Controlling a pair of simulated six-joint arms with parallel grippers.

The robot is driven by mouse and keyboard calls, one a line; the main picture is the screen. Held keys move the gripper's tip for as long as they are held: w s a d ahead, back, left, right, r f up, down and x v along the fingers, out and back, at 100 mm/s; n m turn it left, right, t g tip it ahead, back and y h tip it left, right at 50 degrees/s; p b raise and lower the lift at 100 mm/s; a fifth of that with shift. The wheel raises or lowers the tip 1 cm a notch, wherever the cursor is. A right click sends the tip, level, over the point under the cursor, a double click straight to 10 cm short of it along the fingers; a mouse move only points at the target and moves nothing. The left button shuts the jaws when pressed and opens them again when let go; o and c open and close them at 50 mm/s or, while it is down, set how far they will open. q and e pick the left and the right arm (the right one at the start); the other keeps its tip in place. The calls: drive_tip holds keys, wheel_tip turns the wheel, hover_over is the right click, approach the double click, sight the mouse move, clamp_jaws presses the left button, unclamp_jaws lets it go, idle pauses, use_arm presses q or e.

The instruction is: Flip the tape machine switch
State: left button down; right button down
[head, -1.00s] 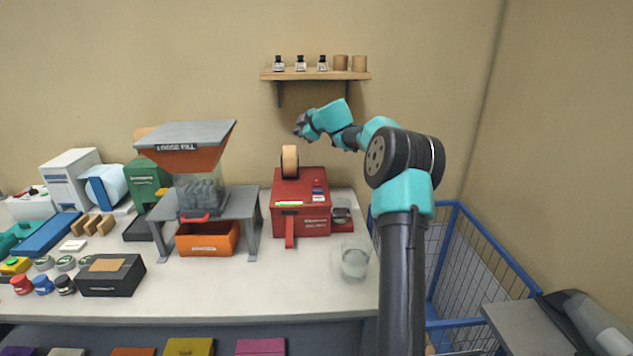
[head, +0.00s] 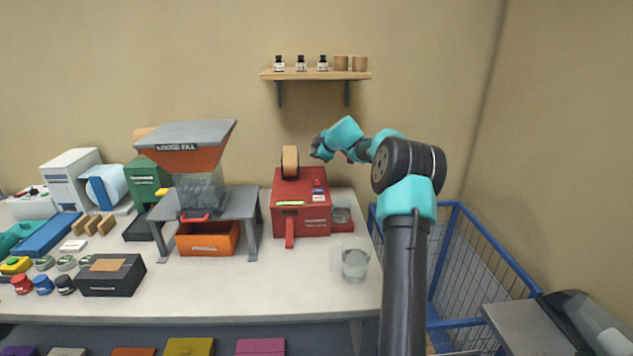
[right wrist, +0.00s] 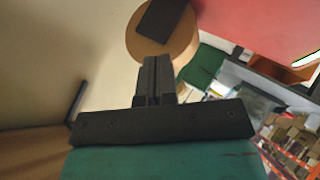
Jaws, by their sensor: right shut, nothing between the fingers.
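The red tape machine (head: 285,213) stands on the white bench, with a tape roll (head: 290,161) upright on its top back. A small blue and red part (head: 317,190), perhaps the switch, is on its top right; I cannot make out its position. My right gripper (head: 317,150) is shut and empty, above and behind the machine's right side, apart from it. In the right wrist view the shut fingers (right wrist: 153,75) point toward the tape roll (right wrist: 165,30) and the red machine top (right wrist: 260,25). My left gripper is not in view.
A glass jar (head: 355,263) stands near the bench's right front. The grey stand with the loose-fill hopper (head: 190,133) is left of the machine. A wall shelf (head: 316,75) with bottles hangs above. A blue wire cart (head: 470,215) is at the right.

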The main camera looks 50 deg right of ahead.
sight(316, 182)
drive_tip(key=shift+w+d+f, duration=0.1)
drive_tip(key=shift+f, duration=1.2)
drive_tip(key=shift+w+d+f, duration=0.15)
drive_tip(key=shift+f, duration=1.2)
drive_tip(key=shift+w+d+f, duration=0.1)
drive_tip(key=shift+f, duration=1.2)
drive_tip(key=shift+f, duration=0.1)
drive_tip(key=shift+f, duration=0.3)
drive_tip(key=shift+d+f, duration=0.1)
drive_tip(key=shift+f, duration=0.2)
drive_tip(key=shift+r, duration=0.15)
drive_tip(key=shift+r, duration=0.6)
drive_tip(key=shift+r, duration=0.1)
drive_tip(key=shift+s+a+r, duration=0.1)
drive_tip(key=shift+a+r, duration=0.05)
drive_tip(key=shift+r, duration=1.05)
drive_tip(key=shift+s+a+r, duration=0.1)
drive_tip(key=shift+a+r, duration=0.05)
drive_tip(key=shift+r, duration=1.05)
